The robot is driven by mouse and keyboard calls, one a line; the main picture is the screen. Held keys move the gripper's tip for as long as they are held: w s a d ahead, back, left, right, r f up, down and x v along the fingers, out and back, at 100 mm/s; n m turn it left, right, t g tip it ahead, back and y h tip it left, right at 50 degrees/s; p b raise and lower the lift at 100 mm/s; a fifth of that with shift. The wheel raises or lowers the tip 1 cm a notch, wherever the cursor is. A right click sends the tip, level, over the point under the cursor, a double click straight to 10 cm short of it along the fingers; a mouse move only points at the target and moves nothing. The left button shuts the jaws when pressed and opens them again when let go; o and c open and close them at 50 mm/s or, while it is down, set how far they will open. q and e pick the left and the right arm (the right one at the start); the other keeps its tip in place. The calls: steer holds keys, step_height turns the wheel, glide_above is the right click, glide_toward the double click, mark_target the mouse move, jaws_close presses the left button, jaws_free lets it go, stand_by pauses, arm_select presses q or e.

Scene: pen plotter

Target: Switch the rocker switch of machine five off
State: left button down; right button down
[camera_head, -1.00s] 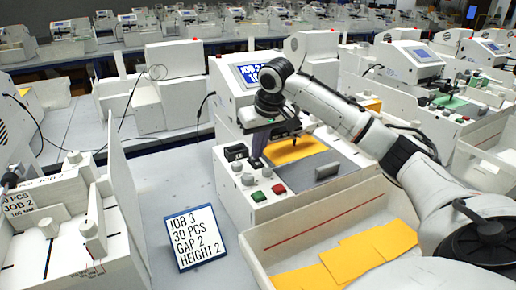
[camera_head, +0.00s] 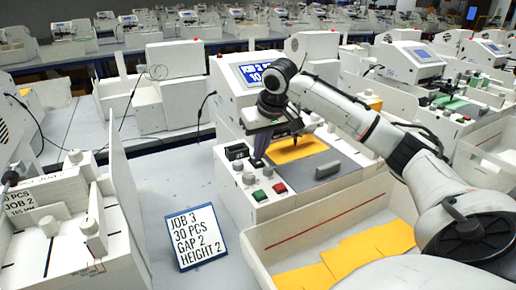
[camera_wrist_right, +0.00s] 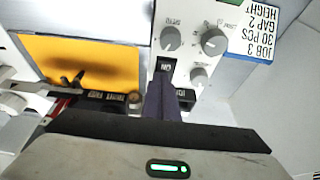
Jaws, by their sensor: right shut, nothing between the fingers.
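The machine (camera_head: 229,92) in front of me is a white pen plotter with a lit blue screen. Its front panel carries black rocker switches; one (camera_head: 236,152) shows left of my right gripper (camera_head: 259,160). In the right wrist view a black rocker with white marking (camera_wrist_right: 165,64) lies just beyond the fingertips, and another black part is partly covered by the fingers. My right gripper (camera_wrist_right: 162,84) is shut and empty, pointing down at the panel. I cannot tell whether it touches a switch. No machine number is readable. My left gripper is out of view.
Knobs (camera_wrist_right: 214,41), a green button (camera_head: 259,195) and a red button (camera_head: 279,188) sit near the gripper. An orange sheet (camera_head: 290,150) lies on the plotter bed. A job card (camera_head: 196,237) stands left; an open bin (camera_head: 262,262) with orange sheets is in front.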

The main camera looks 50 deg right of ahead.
steer(key=shift+s+a+f, duration=0.2)
steer(key=shift+s+f, duration=0.2)
steer(key=shift+s, duration=0.15)
steer(key=shift+r, duration=0.1)
steer(key=shift+r, duration=0.35)
steer(key=w+v, duration=0.1)
steer(key=v, duration=1.2)
steer(key=shift+d+r+p, duration=0.2)
steer(key=shift+r+p, duration=0.1)
steer(key=shift+r, duration=0.2)
